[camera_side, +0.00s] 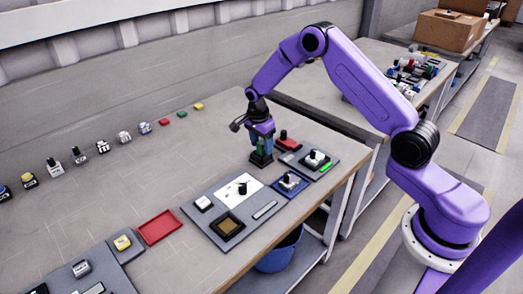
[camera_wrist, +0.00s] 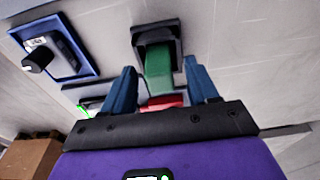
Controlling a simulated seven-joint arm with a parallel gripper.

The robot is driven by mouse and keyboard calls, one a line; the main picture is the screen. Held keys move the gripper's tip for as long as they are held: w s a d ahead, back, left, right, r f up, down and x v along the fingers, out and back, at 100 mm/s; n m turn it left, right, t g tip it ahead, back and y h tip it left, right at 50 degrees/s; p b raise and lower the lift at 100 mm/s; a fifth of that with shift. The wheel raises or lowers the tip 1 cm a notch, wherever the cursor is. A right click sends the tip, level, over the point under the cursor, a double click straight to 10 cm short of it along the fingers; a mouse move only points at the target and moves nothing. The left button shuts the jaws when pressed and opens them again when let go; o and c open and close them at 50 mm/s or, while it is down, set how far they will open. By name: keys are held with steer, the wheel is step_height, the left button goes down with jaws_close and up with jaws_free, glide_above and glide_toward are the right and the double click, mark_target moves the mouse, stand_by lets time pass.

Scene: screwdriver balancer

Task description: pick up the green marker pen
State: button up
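The green marker pen (camera_wrist: 159,72) stands in a square black holder (camera_wrist: 146,36) in the wrist view. In the side view the green pen (camera_side: 262,145) shows as a small patch between my blue fingers, with the black holder (camera_side: 261,159) below it on the table. My gripper (camera_wrist: 160,64) is open, with one blue finger on each side of the pen and a visible gap on both sides. In the side view my gripper (camera_side: 262,149) points down over the holder.
A red block with a black knob (camera_side: 286,142) sits just right of the holder. Grey panels with switches, a blue-framed knob (camera_side: 290,184) and a red tray (camera_side: 160,226) lie nearer. Several small parts line the back. The table (camera_side: 150,180) left of the holder is clear.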

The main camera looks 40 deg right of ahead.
steer(key=c, duration=0.9)
steer(key=shift+r, duration=0.1)
